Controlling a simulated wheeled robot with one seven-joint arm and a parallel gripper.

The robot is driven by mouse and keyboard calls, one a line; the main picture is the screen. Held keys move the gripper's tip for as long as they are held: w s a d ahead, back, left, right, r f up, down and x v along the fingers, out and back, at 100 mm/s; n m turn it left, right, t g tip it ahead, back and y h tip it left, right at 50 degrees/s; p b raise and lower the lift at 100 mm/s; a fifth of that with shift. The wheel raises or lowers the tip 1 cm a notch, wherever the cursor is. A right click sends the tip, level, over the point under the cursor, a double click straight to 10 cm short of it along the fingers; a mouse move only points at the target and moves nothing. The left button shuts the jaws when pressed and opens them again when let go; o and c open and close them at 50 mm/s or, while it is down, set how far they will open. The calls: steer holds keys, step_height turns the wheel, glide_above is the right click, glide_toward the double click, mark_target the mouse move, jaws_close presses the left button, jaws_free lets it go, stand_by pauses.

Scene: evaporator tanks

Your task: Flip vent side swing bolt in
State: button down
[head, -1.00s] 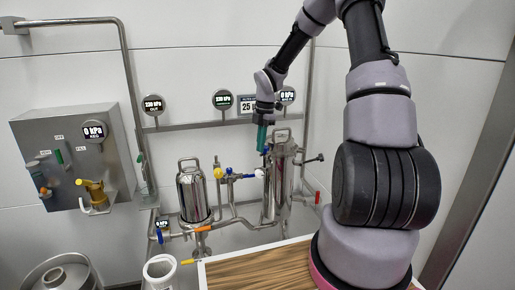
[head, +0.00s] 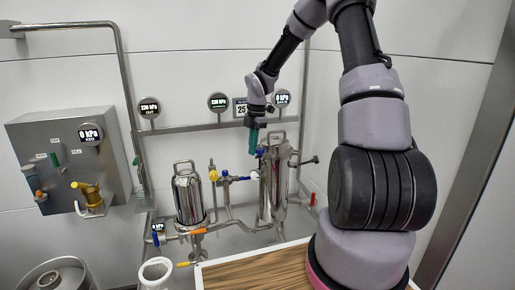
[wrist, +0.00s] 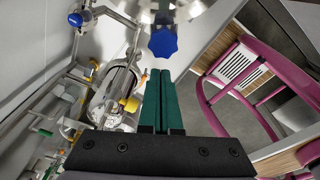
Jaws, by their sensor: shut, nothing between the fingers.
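The right steel tank (head: 272,190) stands upright by the wall, with a lid and handle on top. A blue star-shaped knob (head: 260,152), likely that of the swing bolt, shows at its upper left; it is large in the wrist view (wrist: 163,42). My gripper (head: 252,150) points down just left of the knob in the head view. Its green fingers are together and empty. In the wrist view the fingertips (wrist: 160,72) lie just below the knob; I cannot tell whether they touch it. The bolt's shank and the vent are not clear.
The left steel tank (head: 188,196) stands beside it, joined by pipes with a yellow valve (head: 212,173). A wall rail with round gauges (head: 218,102) runs behind. A grey control box (head: 70,160) is at far left. A wooden top (head: 250,272) is in front.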

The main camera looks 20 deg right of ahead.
step_height(320, 180, up, 9)
steer(key=d, duration=0.1)
steer(key=shift+w+r, duration=0.2)
